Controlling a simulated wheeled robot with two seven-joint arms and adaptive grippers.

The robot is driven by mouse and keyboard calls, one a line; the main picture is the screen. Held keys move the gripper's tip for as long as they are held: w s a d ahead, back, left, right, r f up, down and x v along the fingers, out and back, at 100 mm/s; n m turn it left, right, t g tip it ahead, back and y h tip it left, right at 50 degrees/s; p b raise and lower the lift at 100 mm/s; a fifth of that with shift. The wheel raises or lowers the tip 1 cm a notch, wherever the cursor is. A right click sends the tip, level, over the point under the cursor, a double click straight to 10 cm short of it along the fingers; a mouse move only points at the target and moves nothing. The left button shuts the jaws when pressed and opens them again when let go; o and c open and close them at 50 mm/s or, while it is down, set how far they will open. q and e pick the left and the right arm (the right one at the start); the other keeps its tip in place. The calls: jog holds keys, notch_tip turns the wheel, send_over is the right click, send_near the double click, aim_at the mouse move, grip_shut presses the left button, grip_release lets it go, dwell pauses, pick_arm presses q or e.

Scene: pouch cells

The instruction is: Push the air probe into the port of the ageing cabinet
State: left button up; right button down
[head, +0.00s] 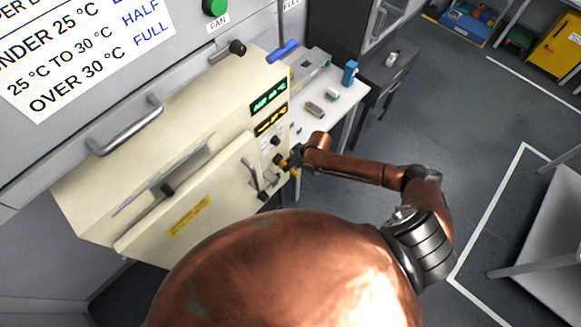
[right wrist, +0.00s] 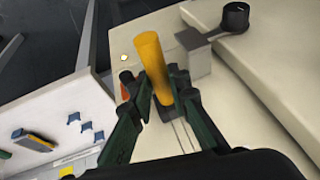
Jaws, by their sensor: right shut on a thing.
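The ageing cabinet (head: 185,165) is a cream box with a green and an amber display, left of centre in the head view. My right gripper (head: 286,163) is at the right end of its front, beside the controls. In the right wrist view my dark green gripper fingers (right wrist: 160,82) are shut on the air probe (right wrist: 150,55), a yellow-orange rod. The cabinet's cream surface (right wrist: 270,75) lies close beside it. The port cannot be made out, and I cannot tell whether the probe's tip is in it. My left gripper is not in view.
A white bench (head: 335,100) with small items and a blue bottle (head: 350,73) stands right of the cabinet. A door handle (head: 250,172) and black knob (right wrist: 235,16) stick out near my gripper. Grey floor (head: 450,120) is clear to the right.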

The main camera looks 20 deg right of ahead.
jog(key=c, duration=1.7)
grip_release()
jog(key=shift+c, duration=0.2)
jog(key=v, duration=1.2)
jog(key=shift+w, duration=0.1)
